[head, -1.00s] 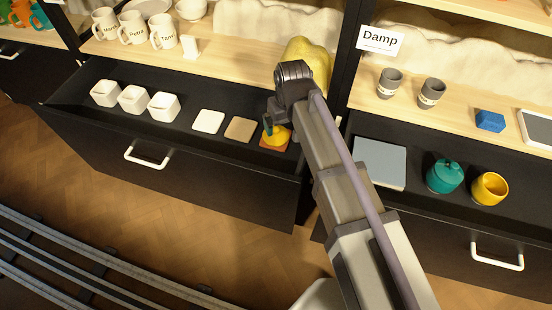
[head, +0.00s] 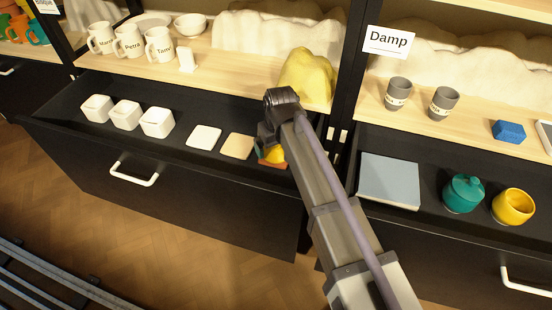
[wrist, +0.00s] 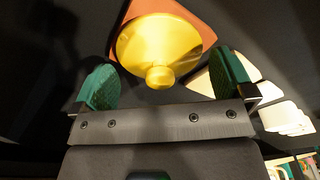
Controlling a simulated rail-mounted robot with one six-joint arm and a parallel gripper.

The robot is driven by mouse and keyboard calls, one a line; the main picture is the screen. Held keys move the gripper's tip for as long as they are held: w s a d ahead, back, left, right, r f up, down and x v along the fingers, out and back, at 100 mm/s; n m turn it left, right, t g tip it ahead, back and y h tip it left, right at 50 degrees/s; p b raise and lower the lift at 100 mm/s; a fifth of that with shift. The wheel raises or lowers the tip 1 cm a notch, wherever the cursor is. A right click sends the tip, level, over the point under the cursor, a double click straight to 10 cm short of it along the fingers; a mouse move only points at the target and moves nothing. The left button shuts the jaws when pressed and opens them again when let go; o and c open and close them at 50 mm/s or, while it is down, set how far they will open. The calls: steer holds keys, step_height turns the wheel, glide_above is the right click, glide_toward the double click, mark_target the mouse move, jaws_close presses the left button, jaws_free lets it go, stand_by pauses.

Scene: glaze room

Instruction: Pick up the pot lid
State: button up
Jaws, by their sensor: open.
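The pot lid is yellow and round with a small knob. It lies on a terracotta tile in the open left drawer, and in the head view the lid (head: 275,155) is partly hidden behind my wrist. In the wrist view the lid (wrist: 150,42) fills the upper middle, its knob pointing toward my gripper, on the terracotta tile (wrist: 199,22). My gripper (wrist: 166,82) is open, with one green finger on either side of the knob in the picture. Nothing is held between the fingers. I cannot tell how far the fingertips are from the lid.
A tan tile (head: 238,146), a white tile (head: 204,137) and white square cups (head: 157,122) share the left drawer. A yellow lump (head: 306,77) sits on the shelf behind.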

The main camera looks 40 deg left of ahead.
steer(key=shift+a+f, duration=0.1)
steer(key=shift+f, duration=0.85)
steer(key=shift+r, duration=0.25)
steer(key=c, duration=0.6)
